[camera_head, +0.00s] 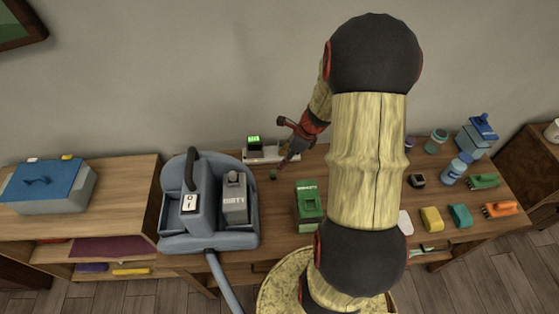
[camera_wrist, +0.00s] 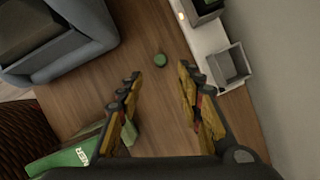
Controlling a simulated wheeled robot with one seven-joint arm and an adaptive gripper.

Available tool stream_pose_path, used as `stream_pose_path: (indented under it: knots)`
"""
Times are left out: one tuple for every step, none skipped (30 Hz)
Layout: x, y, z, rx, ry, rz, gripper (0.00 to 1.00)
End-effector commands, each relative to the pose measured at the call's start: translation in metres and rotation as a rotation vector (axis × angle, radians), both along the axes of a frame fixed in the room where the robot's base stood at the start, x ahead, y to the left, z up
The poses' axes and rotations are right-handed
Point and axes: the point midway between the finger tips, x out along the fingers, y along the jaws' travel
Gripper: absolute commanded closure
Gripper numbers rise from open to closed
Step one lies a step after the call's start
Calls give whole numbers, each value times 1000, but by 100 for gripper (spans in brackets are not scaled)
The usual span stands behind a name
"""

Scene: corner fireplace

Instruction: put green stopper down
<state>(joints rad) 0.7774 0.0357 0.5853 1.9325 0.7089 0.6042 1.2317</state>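The green stopper (camera_wrist: 160,60) lies on the wooden table top, beyond my fingertips and roughly midway between their lines in the wrist view. In the head view it is a small dark green spot (camera_head: 273,177) just below my gripper (camera_head: 286,164). My gripper (camera_wrist: 159,70) is open, its two yellow and black fingers spread wide with nothing held between them. The stopper is apart from both fingers.
A white tray (camera_head: 262,157) with a green-lit device (camera_head: 254,143) stands against the wall. A green labelled container (camera_head: 308,205) and a blue-grey machine (camera_head: 181,235) with a grey "DIRTY" box (camera_head: 234,205) stand nearby. Bottles and sponges occupy the table's right side.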

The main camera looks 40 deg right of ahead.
Motion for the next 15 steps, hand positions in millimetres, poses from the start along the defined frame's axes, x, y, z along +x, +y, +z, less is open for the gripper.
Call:
stream_pose_path:
  knots:
    - [0, 1, 5, -5, -3, 11, 64]
    - [1, 3, 9, -12, -7, 28, 64]
    - [3, 8, 17, -28, -15, 67, 64]
    - [5, 13, 25, -44, -24, 108, 64]
    - [7, 21, 34, -66, -35, 164, 64]
    - [10, 34, 49, -102, -52, 256, 64]
    - [12, 45, 63, -135, -69, 339, 64]
    - [13, 58, 77, -172, -86, 431, 64]
    - [13, 77, 97, -226, -110, 566, 64]
    - [11, 92, 113, -269, -128, 671, 64]
    - [8, 107, 127, -313, -147, 779, 64]
    - [3, 126, 146, -372, -169, 920, 64]
    - [-2, 140, 159, -417, -187, 1024, 64]
    - [-9, 153, 171, -461, -202, 1128, 64]
    - [-18, 169, 186, -523, -223, 1263, 64]
